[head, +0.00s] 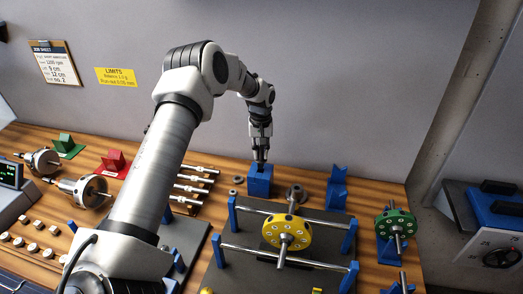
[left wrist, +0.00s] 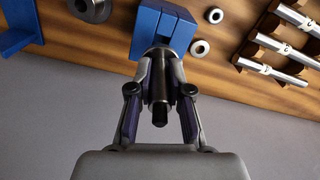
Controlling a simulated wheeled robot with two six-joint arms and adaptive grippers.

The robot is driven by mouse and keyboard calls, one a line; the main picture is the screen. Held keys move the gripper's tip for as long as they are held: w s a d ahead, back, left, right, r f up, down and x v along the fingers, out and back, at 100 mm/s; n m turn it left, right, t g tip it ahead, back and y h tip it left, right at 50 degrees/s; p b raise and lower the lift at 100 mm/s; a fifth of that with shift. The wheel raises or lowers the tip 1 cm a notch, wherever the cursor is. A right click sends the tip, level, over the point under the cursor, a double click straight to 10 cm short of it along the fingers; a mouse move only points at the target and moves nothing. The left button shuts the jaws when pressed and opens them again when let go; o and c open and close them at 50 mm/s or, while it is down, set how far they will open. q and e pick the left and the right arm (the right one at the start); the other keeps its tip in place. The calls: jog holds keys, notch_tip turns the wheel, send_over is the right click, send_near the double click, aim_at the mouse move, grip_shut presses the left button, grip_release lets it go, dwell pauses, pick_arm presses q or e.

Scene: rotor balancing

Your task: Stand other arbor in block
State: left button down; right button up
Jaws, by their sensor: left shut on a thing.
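The blue block (head: 259,185) stands on the bench behind the balancing rails. My left gripper (head: 261,158) is right above it, pointing down, with its fingers shut on a metal arbor. In the left wrist view the arbor (left wrist: 159,92) lies between the two fingers of the gripper (left wrist: 160,105). Its far end meets the blue block (left wrist: 180,30); I cannot tell how deep it sits. Several silver arbors lie on a rack (head: 194,188) to the left of the block; they also show in the left wrist view (left wrist: 283,47). My right gripper is out of view.
A yellow rotor (head: 287,232) rests on an arbor across the rails (head: 305,222). A green rotor (head: 395,222) stands at right. Grey rings (head: 295,192) lie beside the block, and an empty blue stand (head: 337,187) is right of it. A wall is close behind.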

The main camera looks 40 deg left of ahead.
aim_at(261, 159)
pick_arm(q)
jog(key=shift+f, duration=0.1)
dwell(0.3)
jog(key=shift+f+p, duration=0.15)
jog(key=shift+p, duration=0.15)
jog(key=shift+f+b, duration=0.8)
jog(key=shift+f, duration=1.1)
dwell(0.4)
jog(key=c, duration=1)
grip_release()
jog(key=shift+s, duration=0.1)
